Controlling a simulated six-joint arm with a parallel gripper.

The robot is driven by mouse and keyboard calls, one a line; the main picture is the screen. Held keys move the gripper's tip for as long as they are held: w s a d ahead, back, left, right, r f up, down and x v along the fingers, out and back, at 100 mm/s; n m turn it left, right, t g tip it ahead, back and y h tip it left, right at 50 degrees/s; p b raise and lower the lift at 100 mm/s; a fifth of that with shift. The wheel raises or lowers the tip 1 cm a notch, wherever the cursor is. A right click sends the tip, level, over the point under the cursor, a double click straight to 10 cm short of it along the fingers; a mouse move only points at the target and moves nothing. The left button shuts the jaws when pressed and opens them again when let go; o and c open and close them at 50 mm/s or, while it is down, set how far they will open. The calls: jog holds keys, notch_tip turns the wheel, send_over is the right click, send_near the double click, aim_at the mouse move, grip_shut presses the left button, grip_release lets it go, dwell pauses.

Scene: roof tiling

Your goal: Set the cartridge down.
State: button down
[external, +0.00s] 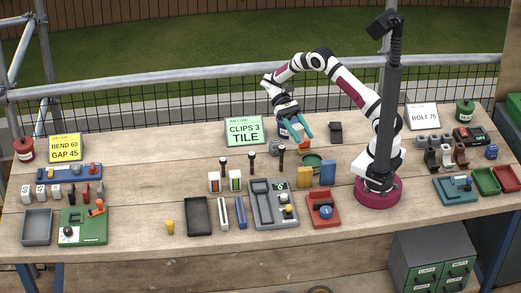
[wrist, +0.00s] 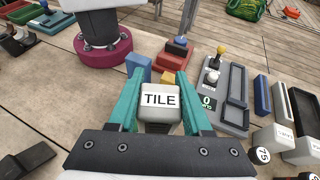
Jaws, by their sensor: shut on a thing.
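My gripper (wrist: 159,85) has its two teal fingers shut on a light grey cartridge (wrist: 160,112) with a white label reading TILE, seen in the wrist view. In the external view my gripper (external: 299,132) is over the back middle of the bench, right of the green card. The cartridge is hard to make out there, among small grey and orange parts close to the fingers. I cannot tell whether its underside touches anything.
The green CLIPS 3 TILE card (external: 244,131) stands to the left. A yellow block (external: 304,177) and a blue block (external: 328,172) stand in front, with a red tray (external: 322,209) and grey tray unit (external: 270,222) beyond. A dark block (external: 335,131) is to the right.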

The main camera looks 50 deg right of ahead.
jog(key=w+d+r+m+t+y, duration=0.2)
jog(key=w+r+m+t+y, duration=0.2)
jog(key=w+m+t, duration=0.3)
jog(key=w+d+r+m+t+y, duration=0.35)
jog(key=w+m+t, duration=0.25)
jog(key=w, duration=0.2)
jog(key=shift+g, duration=0.3)
jog(key=w+a+f, duration=0.1)
jog(key=a+f, duration=0.3)
jog(key=w+a+f, duration=0.1)
jog(key=a+f, duration=0.2)
jog(key=f, duration=0.1)
jog(key=w+a+f, duration=0.1)
jog(key=a+f, duration=0.3)
jog(key=f, duration=0.1)
jog(key=shift+w+a+f, duration=0.1)
jog(key=shift+a, duration=0.2)
jog(key=f, duration=0.2)
jog(key=a+f, duration=0.1)
jog(key=f, duration=0.1)
jog(key=shift+w, duration=0.15)
jog(key=shift+d+f, duration=0.1)
jog(key=shift+f, duration=0.15)
jog(key=shift+c, duration=1.7)
grip_release()
jog(key=shift+f, duration=0.1)
